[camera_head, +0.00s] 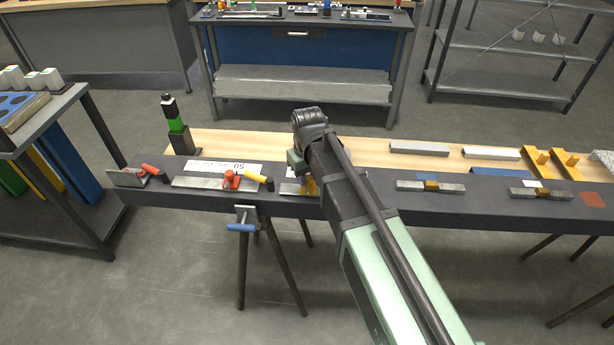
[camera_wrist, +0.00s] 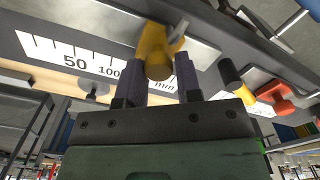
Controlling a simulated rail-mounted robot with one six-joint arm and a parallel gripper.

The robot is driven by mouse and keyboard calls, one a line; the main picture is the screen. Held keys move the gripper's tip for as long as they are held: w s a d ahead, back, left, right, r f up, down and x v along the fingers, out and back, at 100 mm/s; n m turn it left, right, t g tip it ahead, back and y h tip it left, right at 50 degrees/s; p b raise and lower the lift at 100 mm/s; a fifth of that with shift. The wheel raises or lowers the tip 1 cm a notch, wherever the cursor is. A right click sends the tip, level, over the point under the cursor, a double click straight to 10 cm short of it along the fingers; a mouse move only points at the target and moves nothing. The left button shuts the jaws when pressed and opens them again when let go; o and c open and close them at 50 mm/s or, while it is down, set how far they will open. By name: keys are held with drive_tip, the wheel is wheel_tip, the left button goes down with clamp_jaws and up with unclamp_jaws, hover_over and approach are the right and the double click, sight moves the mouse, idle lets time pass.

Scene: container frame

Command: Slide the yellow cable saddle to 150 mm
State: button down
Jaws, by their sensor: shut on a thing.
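The yellow cable saddle (camera_wrist: 157,52) sits at the metal rail (camera_wrist: 95,28) in the wrist view. My gripper (camera_wrist: 160,76) is shut on it, with a dark finger on either side. A white scale strip (camera_wrist: 60,47) runs beside the rail; 50, 100 and "mm" can be read. The saddle and fingers cover the strip just past the 100, so the exact reading is hidden. In the head view only a bit of the yellow saddle (camera_head: 310,186) shows beside my arm, which hides the gripper's fingers.
Short metal bars with brown blocks (camera_head: 431,186) lie to the right.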

sight(308, 178)
drive_tip(key=c, duration=0.8)
unclamp_jaws()
wheel_tip(308, 178, up, 11)
drive_tip(key=p, duration=1)
drive_tip(key=shift+f+p, duration=0.1)
drive_tip(key=shift+p, duration=0.3)
drive_tip(key=s+d+m, duration=0.1)
drive_tip(key=s+d, duration=0.3)
drive_tip(key=d, duration=0.1)
drive_tip(key=s+d+m, duration=0.2)
drive_tip(key=s+d, duration=0.3)
drive_tip(key=s+d+m, duration=0.2)
drive_tip(key=s+d, duration=0.2)
drive_tip(key=d, duration=0.1)
drive_tip(key=shift+s+f+b, duration=0.2)
drive_tip(key=shift+f+b, duration=0.2)
